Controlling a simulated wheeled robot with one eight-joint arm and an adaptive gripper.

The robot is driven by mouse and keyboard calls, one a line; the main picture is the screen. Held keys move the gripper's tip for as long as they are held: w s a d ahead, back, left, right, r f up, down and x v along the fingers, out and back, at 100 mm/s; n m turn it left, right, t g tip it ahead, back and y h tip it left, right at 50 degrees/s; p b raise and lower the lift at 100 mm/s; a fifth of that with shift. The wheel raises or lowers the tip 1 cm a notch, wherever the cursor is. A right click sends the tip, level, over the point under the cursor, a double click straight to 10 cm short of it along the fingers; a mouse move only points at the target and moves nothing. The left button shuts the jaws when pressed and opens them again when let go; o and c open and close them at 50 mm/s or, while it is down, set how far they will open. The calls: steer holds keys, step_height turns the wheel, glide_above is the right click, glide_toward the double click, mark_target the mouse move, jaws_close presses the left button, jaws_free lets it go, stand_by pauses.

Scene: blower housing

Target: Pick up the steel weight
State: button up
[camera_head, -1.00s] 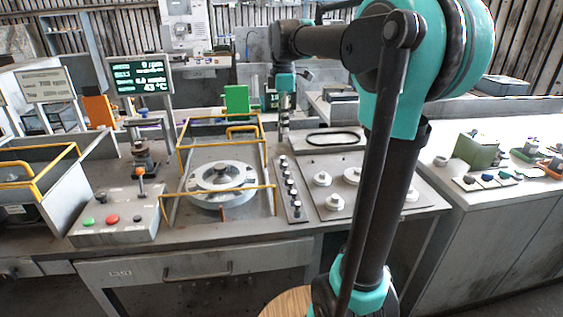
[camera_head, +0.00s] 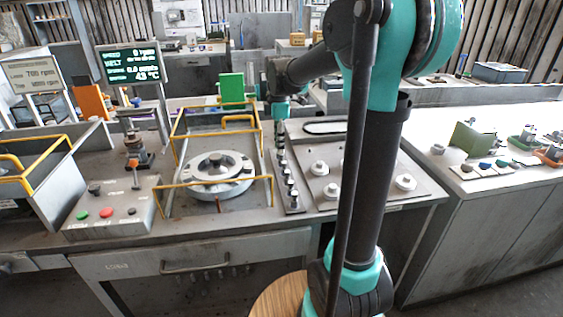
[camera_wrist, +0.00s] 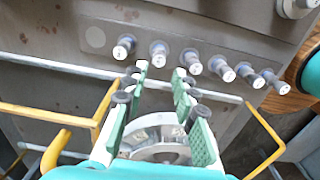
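Small steel weights (camera_head: 288,185) stand in a row on a narrow plate right of the round blower housing (camera_head: 217,174). In the wrist view the same row of several weights (camera_wrist: 191,62) runs across the picture, just beyond the fingertips. I cannot tell which one the task means. My gripper (camera_wrist: 161,72) is open, with its green-padded fingers apart and nothing between them. It is near the left part of the row, apart from the weights as far as I can see. In the head view my gripper (camera_head: 281,132) hangs over the row's far end; its fingertips are unclear.
A yellow guard frame (camera_head: 222,183) surrounds the housing, beside the row. A panel with several round knobs (camera_head: 319,168) lies to the right. A control box (camera_head: 110,212) with coloured buttons is at the left. A green block (camera_head: 231,87) stands behind.

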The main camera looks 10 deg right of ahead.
mark_target(282, 155)
steer(key=shift+w+d+f, duration=0.1)
steer(key=shift+d+f, duration=0.1)
steer(key=shift+f, duration=1.1)
steer(key=shift+w+d+f, duration=0.1)
steer(key=shift+d+f, duration=0.1)
steer(key=shift+f, duration=1.1)
jaws_close()
